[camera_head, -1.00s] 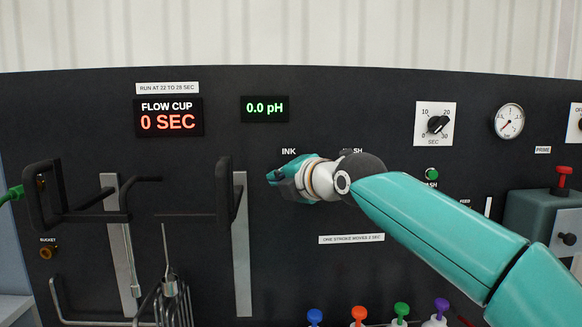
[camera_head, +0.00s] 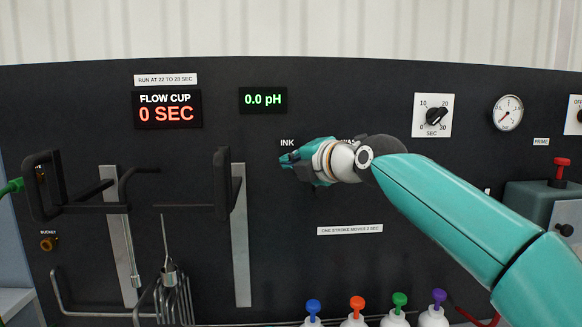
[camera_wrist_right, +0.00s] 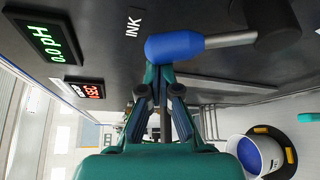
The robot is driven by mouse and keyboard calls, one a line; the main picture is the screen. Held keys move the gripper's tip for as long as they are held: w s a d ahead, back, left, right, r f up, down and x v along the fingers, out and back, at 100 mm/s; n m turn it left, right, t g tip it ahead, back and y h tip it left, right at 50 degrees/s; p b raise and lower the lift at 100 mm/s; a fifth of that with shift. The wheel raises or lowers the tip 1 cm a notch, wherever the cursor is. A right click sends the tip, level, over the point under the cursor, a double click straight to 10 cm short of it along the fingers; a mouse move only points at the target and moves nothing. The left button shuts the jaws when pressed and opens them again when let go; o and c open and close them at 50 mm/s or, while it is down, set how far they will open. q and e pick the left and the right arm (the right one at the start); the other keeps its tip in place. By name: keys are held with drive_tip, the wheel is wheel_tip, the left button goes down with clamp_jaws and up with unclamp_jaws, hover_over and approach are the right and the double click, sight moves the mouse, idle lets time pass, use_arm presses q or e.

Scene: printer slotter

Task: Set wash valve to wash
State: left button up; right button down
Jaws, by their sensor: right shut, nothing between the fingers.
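The wash valve's lever shows in the right wrist view, with a blue grip (camera_wrist_right: 175,45) on a grey bar that runs to a dark hub (camera_wrist_right: 273,22). The blue grip lies close beyond my right fingertips; I cannot tell whether they touch it. The INK label (camera_head: 287,143) is just above my right gripper (camera_head: 284,161) in the head view, where my gripper and wrist hide the valve. My right gripper is shut and empty. The WASH label is mostly hidden behind my right arm. My left gripper is not in view.
Black bent handles (camera_head: 225,195) and metal rails stand left of my right gripper. Coloured bottle tops (camera_head: 357,303) line the bottom. A timer dial (camera_head: 435,117) and a gauge (camera_head: 507,113) are on the upper right panel. A bucket (camera_wrist_right: 240,147) with blue liquid shows in the wrist view.

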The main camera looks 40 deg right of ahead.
drive_tip(key=s+d+r+m+t+h+b, duration=0.1)
drive_tip(key=s+d+m+t+h+b, duration=0.3)
drive_tip(key=m+b, duration=1)
drive_tip(key=shift+s+d+t+b, duration=0.9)
drive_tip(key=shift+s+d+b, duration=0.65)
drive_tip(key=shift+d+b, duration=0.8)
drive_tip(key=shift+r, duration=0.1)
drive_tip(key=shift+s+a, duration=0.1)
drive_tip(key=shift+s, duration=0.05)
drive_tip(key=v, duration=1.2)
